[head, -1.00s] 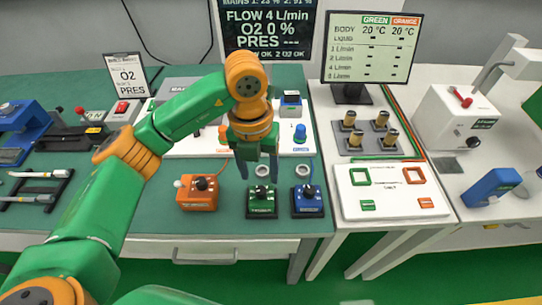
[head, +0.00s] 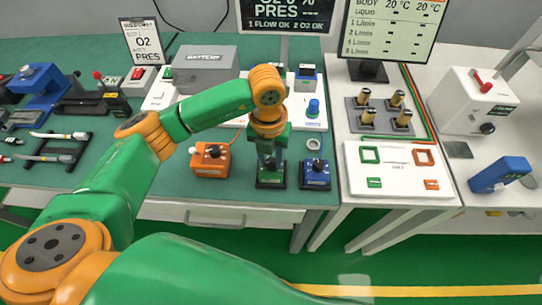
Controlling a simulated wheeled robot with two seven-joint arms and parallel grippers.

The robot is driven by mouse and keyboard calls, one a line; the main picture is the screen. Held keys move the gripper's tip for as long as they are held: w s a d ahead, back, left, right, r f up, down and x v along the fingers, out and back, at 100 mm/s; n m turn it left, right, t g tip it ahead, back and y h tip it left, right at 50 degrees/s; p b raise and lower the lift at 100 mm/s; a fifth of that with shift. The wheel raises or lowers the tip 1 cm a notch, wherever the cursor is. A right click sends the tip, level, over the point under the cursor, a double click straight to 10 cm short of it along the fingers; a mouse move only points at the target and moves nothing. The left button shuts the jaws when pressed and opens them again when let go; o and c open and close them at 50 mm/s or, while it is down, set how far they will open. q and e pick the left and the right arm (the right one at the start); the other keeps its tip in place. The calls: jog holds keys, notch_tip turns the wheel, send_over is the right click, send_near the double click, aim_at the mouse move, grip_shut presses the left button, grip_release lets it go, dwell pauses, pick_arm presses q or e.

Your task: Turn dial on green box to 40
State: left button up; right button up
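The green box (head: 270,181) stands near the front edge of the green table, between the orange box (head: 210,159) and the blue box (head: 315,174). My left gripper (head: 271,165) points down right over the green box. Its dark fingers sit at the place of the dial, which they and the gripper body hide. I cannot tell whether the fingers touch the dial or how far apart they are. The dial's scale and setting cannot be read. My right gripper is not in view.
A grey battery box (head: 206,68) and a white board lie behind. A white panel (head: 398,170) is to the right. The table's front edge is just before the boxes.

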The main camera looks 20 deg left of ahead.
pick_arm(q)
jog(key=shift+w, duration=0.1)
grip_shut()
jog(key=shift+f, duration=0.1)
jog(key=m+b, duration=0.2)
jog(key=b, duration=0.1)
jog(key=shift+f+m, duration=0.15)
jog(key=shift+m, duration=0.15)
jog(key=m+b, duration=0.4)
jog(key=m, duration=0.1)
jog(key=shift+m, duration=0.3)
jog(key=m+b, duration=0.3)
jog(key=m, duration=0.1)
jog(key=m+b, duration=0.1)
jog(key=m, duration=0.4)
jog(key=shift+r, duration=0.2)
jog(key=shift+m, duration=0.4)
